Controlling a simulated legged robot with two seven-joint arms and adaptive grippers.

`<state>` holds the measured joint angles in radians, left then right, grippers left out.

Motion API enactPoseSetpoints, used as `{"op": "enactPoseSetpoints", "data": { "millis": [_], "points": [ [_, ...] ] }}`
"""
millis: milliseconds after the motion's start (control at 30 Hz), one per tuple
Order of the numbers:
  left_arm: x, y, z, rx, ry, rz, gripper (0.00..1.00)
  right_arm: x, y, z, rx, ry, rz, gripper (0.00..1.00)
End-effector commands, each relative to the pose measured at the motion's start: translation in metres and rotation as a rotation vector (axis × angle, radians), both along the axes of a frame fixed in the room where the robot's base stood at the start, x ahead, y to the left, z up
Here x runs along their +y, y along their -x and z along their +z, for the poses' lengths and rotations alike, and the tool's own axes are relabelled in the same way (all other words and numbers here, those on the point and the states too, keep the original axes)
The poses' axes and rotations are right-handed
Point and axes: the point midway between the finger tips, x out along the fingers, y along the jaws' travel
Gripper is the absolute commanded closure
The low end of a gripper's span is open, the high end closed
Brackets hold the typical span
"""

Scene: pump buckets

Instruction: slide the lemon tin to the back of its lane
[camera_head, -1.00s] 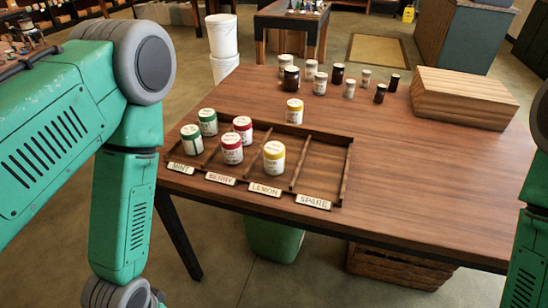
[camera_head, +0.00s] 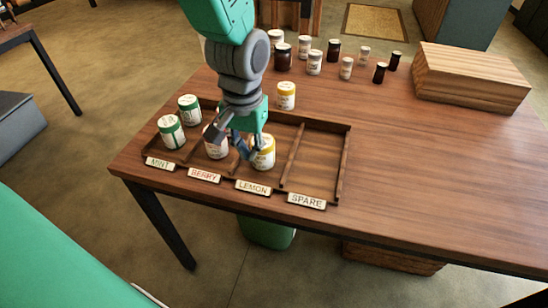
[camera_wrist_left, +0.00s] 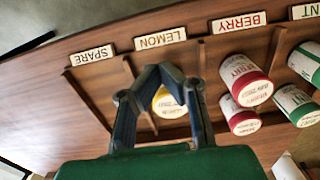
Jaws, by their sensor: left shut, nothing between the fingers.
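The lemon tin (camera_head: 264,153), white with a yellow band, stands upright near the front of the LEMON lane of the wooden tray (camera_head: 318,160). In the left wrist view the lemon tin (camera_wrist_left: 168,104) shows between my finger links, partly hidden by them. My left gripper (camera_head: 247,153) is shut and empty, low over the tray at the tin's left front in the head view. Its closed tips (camera_wrist_left: 160,72) lie toward the LEMON label (camera_wrist_left: 160,39) in the wrist view. I cannot tell whether they touch the tin. My right gripper is out of view.
Red berry tins (camera_wrist_left: 246,80) and green mint tins (camera_head: 171,132) stand in the neighbouring lanes. The SPARE lane (camera_head: 314,165) is empty. Another yellow-banded tin (camera_head: 286,96) stands behind the tray. Several jars (camera_head: 314,62) and a wooden box (camera_head: 472,77) are farther back.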

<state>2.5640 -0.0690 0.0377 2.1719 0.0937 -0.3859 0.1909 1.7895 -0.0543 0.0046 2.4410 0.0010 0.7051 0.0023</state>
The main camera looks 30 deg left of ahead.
Motion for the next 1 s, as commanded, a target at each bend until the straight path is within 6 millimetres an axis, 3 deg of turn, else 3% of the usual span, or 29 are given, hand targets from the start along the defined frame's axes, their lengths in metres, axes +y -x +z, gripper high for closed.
{"op": "enactPoseSetpoints", "data": {
  "millis": [167,567,733,1000],
  "points": [
    [0.001,0.001,-0.021,0.007,0.001,0.002,1.0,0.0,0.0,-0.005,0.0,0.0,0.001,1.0],
    [0.001,0.001,-0.105,0.007,0.001,0.001,1.0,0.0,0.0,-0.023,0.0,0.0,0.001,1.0],
    [0.007,-0.028,-0.1,0.0,0.002,0.002,1.0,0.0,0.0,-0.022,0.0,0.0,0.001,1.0],
    [0.009,-0.039,-0.099,0.003,0.003,0.001,1.0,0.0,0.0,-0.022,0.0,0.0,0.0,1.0]
  ]
}}
